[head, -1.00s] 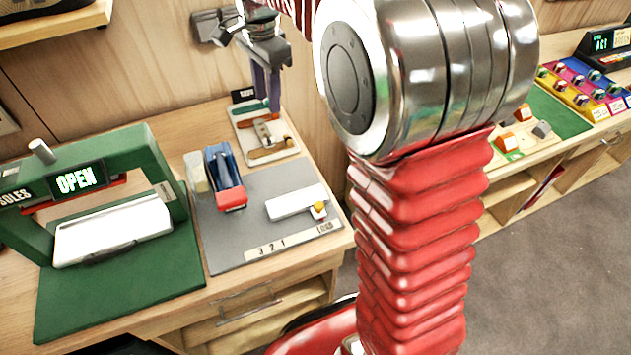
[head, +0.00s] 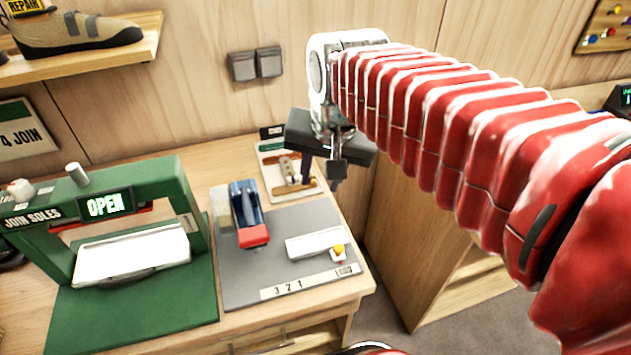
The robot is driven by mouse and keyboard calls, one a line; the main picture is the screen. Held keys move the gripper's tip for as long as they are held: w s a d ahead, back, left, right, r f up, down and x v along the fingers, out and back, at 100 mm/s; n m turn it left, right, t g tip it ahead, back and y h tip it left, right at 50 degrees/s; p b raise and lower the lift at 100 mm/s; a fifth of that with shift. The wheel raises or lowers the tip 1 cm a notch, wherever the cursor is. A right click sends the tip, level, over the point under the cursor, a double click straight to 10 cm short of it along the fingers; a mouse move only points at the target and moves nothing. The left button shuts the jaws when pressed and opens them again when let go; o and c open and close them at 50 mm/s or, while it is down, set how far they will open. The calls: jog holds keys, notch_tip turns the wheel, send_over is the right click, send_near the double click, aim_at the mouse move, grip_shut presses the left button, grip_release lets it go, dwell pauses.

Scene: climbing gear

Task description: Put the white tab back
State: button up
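I cannot pick out a white tab for certain. A flat white block (head: 314,243) with a yellow button (head: 339,250) lies on the grey mat (head: 240,285). My gripper (head: 335,182) hangs above and right of the pale tool board (head: 270,150). Its dark body hides part of the board's right side. Its fingertips are small and partly hidden, so I cannot see whether they are open or hold anything.
A green press (head: 125,190) with an OPEN sign and a white plate (head: 132,254) stands at the left. A blue and red device (head: 247,215) stands on the mat. A shelf with a shoe (head: 75,32) is above. Floor shows at the right.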

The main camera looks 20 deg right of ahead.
jog(key=s+f+n+t, duration=0.1)
jog(key=s+f+n, duration=0.3)
jog(key=s, duration=0.5)
jog(key=shift+s+f+n+t, duration=0.25)
jog(key=shift+s+n+t, duration=0.15)
jog(key=shift+n, duration=0.4)
dwell(0.5)
